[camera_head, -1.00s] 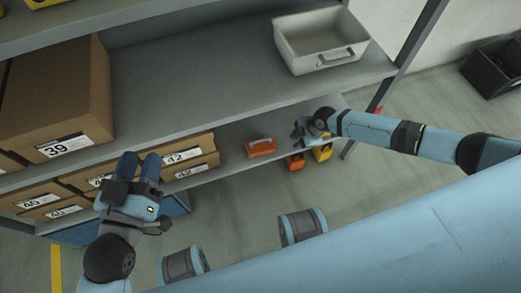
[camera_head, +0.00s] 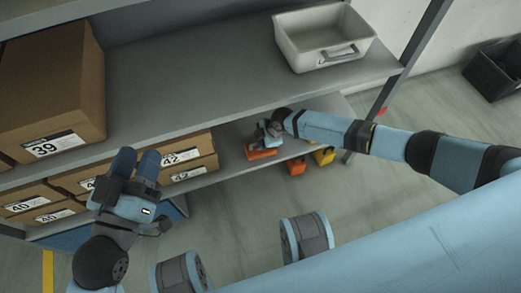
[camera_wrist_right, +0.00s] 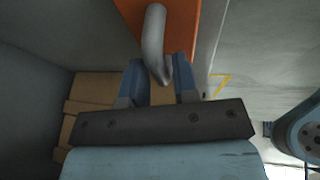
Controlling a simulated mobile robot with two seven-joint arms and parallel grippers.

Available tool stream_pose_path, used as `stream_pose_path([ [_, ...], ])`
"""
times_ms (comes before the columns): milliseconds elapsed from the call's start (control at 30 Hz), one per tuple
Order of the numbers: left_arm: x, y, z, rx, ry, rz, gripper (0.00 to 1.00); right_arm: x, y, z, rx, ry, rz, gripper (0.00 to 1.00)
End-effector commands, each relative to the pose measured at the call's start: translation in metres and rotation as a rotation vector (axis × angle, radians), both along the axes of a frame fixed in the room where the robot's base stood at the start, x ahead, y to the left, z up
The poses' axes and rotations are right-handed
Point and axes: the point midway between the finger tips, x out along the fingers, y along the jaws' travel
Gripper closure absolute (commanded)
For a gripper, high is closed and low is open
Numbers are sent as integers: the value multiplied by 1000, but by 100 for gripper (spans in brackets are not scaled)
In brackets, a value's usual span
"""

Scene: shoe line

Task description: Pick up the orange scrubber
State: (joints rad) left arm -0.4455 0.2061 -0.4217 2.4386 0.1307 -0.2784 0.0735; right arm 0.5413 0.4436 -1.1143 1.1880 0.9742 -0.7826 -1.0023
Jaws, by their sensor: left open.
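The orange scrubber (camera_head: 262,154) lies on the lower shelf, to the right of the shoe boxes. Its top is partly hidden by my right gripper (camera_head: 268,134), which is over it. In the right wrist view the scrubber's orange body (camera_wrist_right: 182,28) fills the top, and its grey handle (camera_wrist_right: 154,45) reaches down between the fingers of my right gripper (camera_wrist_right: 158,80). Those fingers stand apart, with gaps visible beside the handle's end. My left gripper (camera_head: 136,162) is open and empty, in front of the shoe boxes at the left.
The upper shelf (camera_head: 200,70) overhangs the lower one. It carries a white bin (camera_head: 299,50) and a large box (camera_head: 50,80). Several shoe boxes (camera_head: 188,158) fill the lower shelf's left. A second orange item (camera_head: 297,167) and a yellow item (camera_head: 325,156) sit below the lower shelf's edge.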

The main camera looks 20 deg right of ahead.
Motion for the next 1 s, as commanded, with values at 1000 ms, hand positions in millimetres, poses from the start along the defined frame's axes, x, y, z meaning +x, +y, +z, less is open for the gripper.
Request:
stream_pose_path([
  [1000, 0, 0, 7, 1, -5, 1, 57, 2, 3, 8, 1, -1, 0, 100],
])
